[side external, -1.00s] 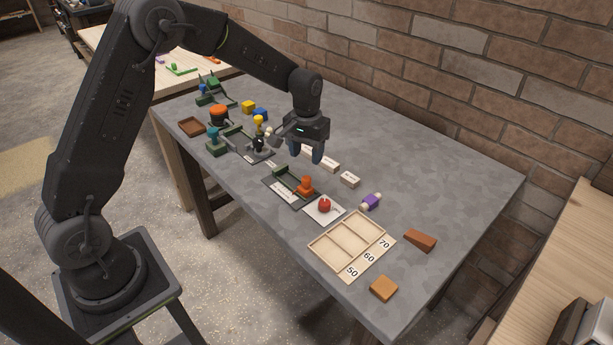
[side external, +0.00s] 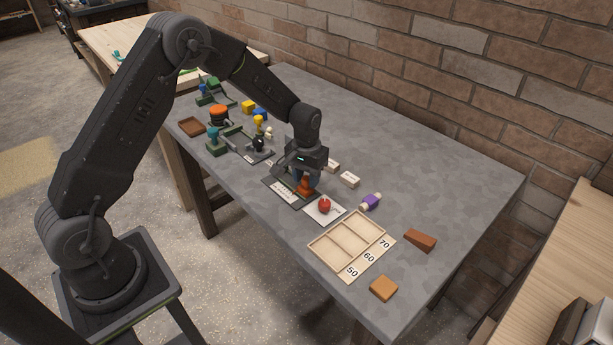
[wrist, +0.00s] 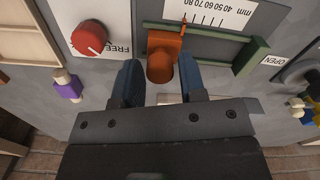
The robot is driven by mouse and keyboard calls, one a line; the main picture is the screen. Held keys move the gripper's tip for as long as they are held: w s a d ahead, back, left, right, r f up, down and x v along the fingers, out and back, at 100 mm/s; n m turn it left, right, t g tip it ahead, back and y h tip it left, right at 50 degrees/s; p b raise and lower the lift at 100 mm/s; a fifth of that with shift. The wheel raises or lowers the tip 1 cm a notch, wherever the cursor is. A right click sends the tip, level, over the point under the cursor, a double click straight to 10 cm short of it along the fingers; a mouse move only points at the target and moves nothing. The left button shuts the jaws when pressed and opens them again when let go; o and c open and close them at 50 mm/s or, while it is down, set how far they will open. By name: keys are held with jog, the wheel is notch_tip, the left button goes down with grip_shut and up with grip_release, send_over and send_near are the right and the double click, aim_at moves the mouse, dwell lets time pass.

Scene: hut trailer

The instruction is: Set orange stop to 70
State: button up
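The orange stop (side external: 305,188) sits on a dark green rail (wrist: 253,56) beside a white millimetre scale (wrist: 215,14). In the wrist view the orange stop (wrist: 163,58) has a thin pointer near the 80 end of the scale. My gripper (wrist: 161,68) is open, its two blue fingers on either side of the stop's round knob, with small gaps visible. In the side view my gripper (side external: 304,175) is low over the stop and partly hides it. The red knob (wrist: 89,38) on a white plate marked FREE is beside the stop; it also shows in the side view (side external: 324,206).
A wooden tray marked 50, 60, 70 (side external: 322,252) lies to the right. A purple piece (side external: 371,201), white labelled blocks (side external: 349,179) and wooden blocks (side external: 383,288) are around. Another fixture with a black knob (side external: 258,144) stands left.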

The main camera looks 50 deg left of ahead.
aim_at(304, 176)
grip_shut()
jog(key=shift+a, duration=0.55)
jog(key=shift+o, duration=1.5)
grip_release()
jog(key=shift+r, duration=0.15)
notch_tip(304, 176, up, 14)
jog(key=shift+f, duration=0.2)
